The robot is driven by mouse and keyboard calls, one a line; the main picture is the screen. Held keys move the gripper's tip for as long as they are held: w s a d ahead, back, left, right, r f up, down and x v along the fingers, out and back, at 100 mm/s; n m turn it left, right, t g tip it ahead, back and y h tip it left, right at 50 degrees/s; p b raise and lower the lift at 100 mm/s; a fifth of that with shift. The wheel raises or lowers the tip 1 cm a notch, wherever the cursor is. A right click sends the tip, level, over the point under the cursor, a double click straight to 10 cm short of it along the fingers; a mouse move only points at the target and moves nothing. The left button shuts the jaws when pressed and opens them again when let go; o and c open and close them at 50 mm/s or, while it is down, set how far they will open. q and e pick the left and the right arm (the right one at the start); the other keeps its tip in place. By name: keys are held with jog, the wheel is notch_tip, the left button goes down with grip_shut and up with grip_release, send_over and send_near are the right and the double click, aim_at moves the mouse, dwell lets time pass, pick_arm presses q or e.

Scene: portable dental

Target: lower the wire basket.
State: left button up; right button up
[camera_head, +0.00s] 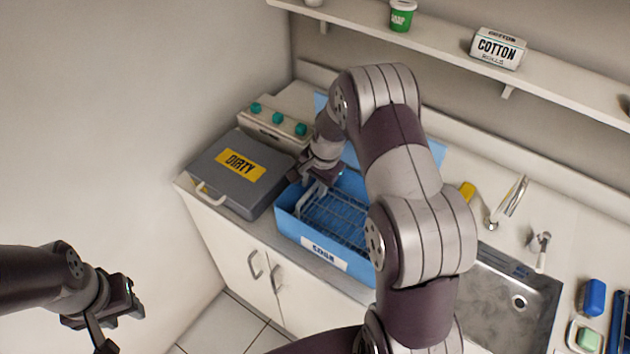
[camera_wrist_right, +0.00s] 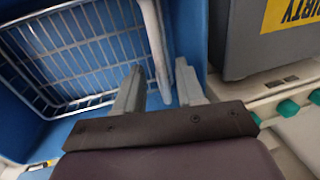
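The wire basket (camera_head: 335,218) is inside the blue tub (camera_head: 290,222), its mesh below the tub's rim. It also shows at upper left in the right wrist view (camera_wrist_right: 85,45). Its pale handle bar (camera_wrist_right: 155,45) runs up between the fingers of my right gripper (camera_wrist_right: 160,72). Those fingers stand apart, with narrow gaps seeming to show beside the bar. In the head view my right gripper (camera_head: 314,180) is over the tub's back left part, and my arm hides the tub's right side. My left gripper (camera_head: 122,325) is open and empty at lower left, away from the counter.
A grey box marked DIRTY (camera_head: 215,178) stands left of the tub. A device with teal knobs (camera_head: 278,124) is behind it. A sink (camera_head: 505,300) lies to the right. A shelf (camera_head: 445,50) with a cotton box (camera_head: 497,48) runs above.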

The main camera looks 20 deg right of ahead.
notch_tip(320, 180, up, 12)
jog(key=s+d+b, duration=0.1)
jog(key=s+b, duration=0.1)
jog(key=shift+d+r, duration=0.2)
jog(key=shift+r, duration=0.05)
dwell(0.4)
jog(key=s+a+f+n, duration=0.1)
jog(key=s+a+n, duration=0.2)
jog(key=s+n, duration=0.1)
jog(key=s+a+f+n, duration=0.1)
jog(key=s+a+n, duration=0.2)
jog(key=s, duration=0.4)
jog(key=s+a+f+n+h, duration=0.1)
jog(key=s+a+n, duration=0.2)
jog(key=s+n, duration=0.2)
jog(key=shift+s+f, duration=0.4)
jog(key=shift+s, duration=0.3)
jog(key=shift+s, duration=0.1)
